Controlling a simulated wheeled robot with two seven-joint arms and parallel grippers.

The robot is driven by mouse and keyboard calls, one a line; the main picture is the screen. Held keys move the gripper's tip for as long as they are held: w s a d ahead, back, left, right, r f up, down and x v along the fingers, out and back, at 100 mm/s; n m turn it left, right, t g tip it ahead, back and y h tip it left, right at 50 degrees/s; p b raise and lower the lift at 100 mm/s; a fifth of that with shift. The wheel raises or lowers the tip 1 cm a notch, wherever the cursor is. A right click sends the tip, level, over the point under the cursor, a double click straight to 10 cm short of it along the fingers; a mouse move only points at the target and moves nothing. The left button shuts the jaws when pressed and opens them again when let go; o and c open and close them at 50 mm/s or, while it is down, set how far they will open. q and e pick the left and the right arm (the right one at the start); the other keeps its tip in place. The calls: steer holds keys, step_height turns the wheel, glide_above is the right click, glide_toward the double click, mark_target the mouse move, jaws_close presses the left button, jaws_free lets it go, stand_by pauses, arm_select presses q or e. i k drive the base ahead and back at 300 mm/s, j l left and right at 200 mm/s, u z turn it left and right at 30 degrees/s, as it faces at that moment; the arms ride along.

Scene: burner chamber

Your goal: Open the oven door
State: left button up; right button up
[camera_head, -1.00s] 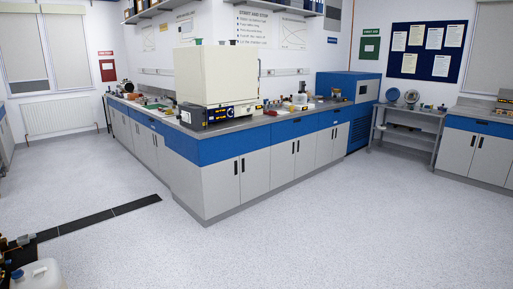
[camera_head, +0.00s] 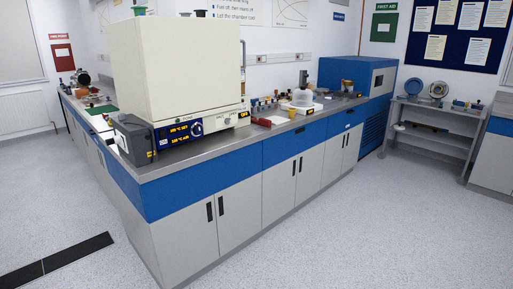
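A large cream box-shaped oven (camera_head: 178,70) stands on the near corner of the bench. A dark control panel with a lit yellow display (camera_head: 180,132) is at its base. A vertical handle-like bar (camera_head: 243,68) shows at its right edge. The oven door appears to be on the right-hand side, turned mostly away from me, and I cannot tell whether it is shut. Neither of my grippers is in view.
The bench (camera_head: 190,170) with blue drawers and grey cupboards runs back left and right. Glassware and small items, including a white tray (camera_head: 301,108), lie right of the oven. A blue cabinet (camera_head: 352,75) and a grey shelf trolley (camera_head: 432,130) stand farther right. The floor (camera_head: 370,230) at right is clear.

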mark_target(189, 65)
steer(key=i, duration=1.05)
steer(key=i+j+z, duration=0.1)
steer(key=i, duration=0.9)
steer(key=i+j, duration=0.1)
steer(key=i, duration=0.95)
steer(key=l+z, duration=0.05)
